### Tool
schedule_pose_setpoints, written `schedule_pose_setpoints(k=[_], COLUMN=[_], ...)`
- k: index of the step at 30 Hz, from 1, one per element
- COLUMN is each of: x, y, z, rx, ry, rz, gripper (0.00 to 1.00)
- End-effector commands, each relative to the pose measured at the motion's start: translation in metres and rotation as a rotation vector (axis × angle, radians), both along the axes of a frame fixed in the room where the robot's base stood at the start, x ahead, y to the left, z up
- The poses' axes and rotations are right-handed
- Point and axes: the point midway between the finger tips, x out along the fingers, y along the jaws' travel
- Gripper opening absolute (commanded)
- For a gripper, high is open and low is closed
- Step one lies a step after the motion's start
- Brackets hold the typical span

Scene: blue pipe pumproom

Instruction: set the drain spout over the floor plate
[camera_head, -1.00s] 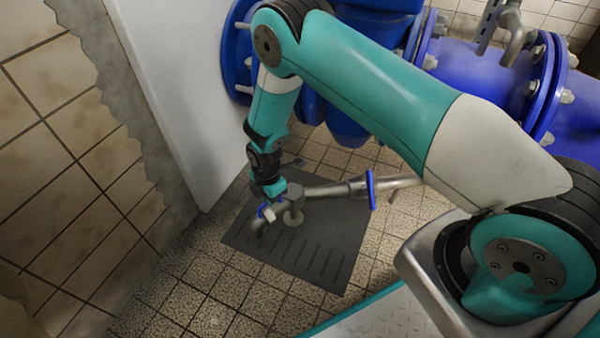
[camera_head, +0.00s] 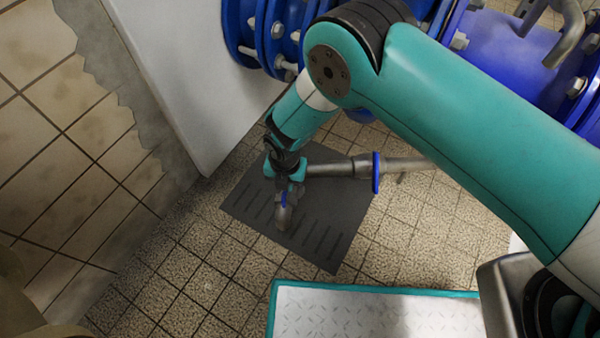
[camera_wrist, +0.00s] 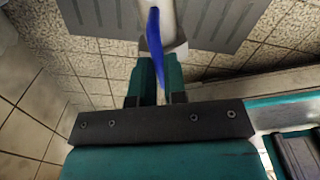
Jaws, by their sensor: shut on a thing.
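The outlet's height above the plate cannot be told.
A white panel (camera_head: 185,70) stands at the left, beside a tiled wall (camera_head: 45,100). Large blue flanged pipes (camera_head: 500,50) run behind my arm. The tiled floor (camera_head: 210,275) is clear in front of the plate.

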Motion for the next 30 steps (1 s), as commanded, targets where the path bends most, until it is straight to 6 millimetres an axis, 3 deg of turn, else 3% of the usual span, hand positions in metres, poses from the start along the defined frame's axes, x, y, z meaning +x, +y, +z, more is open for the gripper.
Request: schedule_pose_setpoints(k=[17,18,20,30], x=[-0.0007,-0.0008,-0.0011,-0.0029], y=[0.0055,0.0055,0.0055,0.0066], z=[0.0007,0.0007,0.0006,0.0041], rx=[0.000,0.000,0.000,0.002], ry=[-0.009,-0.008,-0.007,-0.004], rz=[0.043,0.043,0.042,0.044], gripper=[0.00,0.22,0.36,0.37])
